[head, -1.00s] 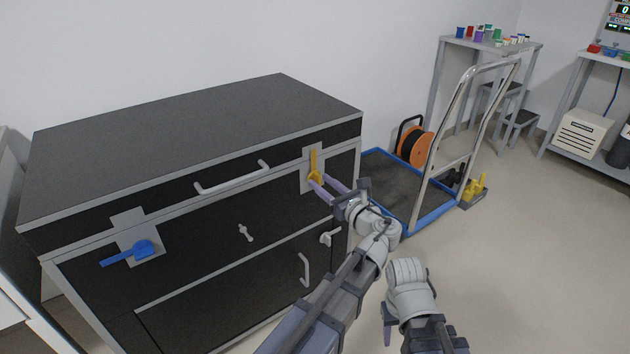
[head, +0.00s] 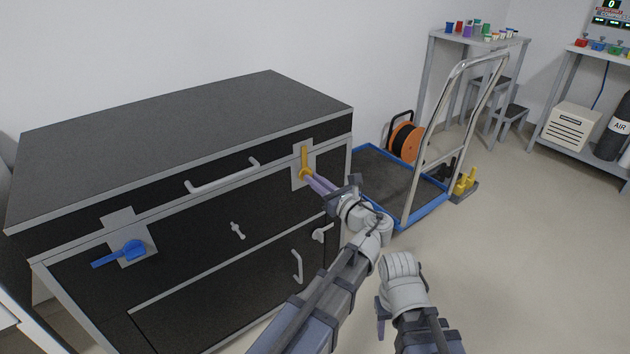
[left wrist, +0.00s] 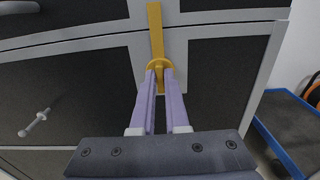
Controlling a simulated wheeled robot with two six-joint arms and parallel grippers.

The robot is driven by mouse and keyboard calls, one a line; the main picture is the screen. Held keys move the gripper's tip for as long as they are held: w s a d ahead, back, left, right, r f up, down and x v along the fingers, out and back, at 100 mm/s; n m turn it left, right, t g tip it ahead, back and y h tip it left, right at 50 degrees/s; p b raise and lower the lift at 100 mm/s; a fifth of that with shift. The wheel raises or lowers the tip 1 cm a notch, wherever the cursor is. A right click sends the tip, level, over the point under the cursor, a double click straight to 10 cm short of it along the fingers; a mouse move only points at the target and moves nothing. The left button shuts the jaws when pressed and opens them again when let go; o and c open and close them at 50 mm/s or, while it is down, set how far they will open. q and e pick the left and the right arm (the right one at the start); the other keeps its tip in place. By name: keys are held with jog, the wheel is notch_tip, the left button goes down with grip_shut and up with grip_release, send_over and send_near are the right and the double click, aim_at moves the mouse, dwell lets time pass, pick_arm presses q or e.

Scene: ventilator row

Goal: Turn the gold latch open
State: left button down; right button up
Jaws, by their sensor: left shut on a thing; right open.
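The gold latch (head: 304,158) is on a light plate at the right end of the black chest's front. Its long arm points up, nearly upright, from a round hub. In the left wrist view the latch (left wrist: 156,32) shows from close by, with its hub at the fingertips. My left gripper (head: 309,178) is shut on the latch at its lower end, by the hub. The purple fingers (left wrist: 159,78) lie on either side of it and hide part of it. My right gripper (head: 380,316) is low in the head view, open, away from the chest.
A blue latch (head: 130,249) sits on the left plate of the chest (head: 190,125), its arm pointing left. A grey handle (head: 222,176) lies between the latches. A blue-edged trolley (head: 408,215) with an orange reel (head: 405,143) stands right of the chest. Floor at right is clear.

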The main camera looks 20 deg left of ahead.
pick_arm(q)
jog(key=shift+n, duration=0.3)
dwell(0.8)
jog(key=n, duration=1.7)
jog(key=shift+s+a+f, duration=0.15)
jog(key=shift+s+f, duration=0.05)
jog(key=shift+n, duration=0.3)
jog(key=c, duration=0.9)
grip_release()
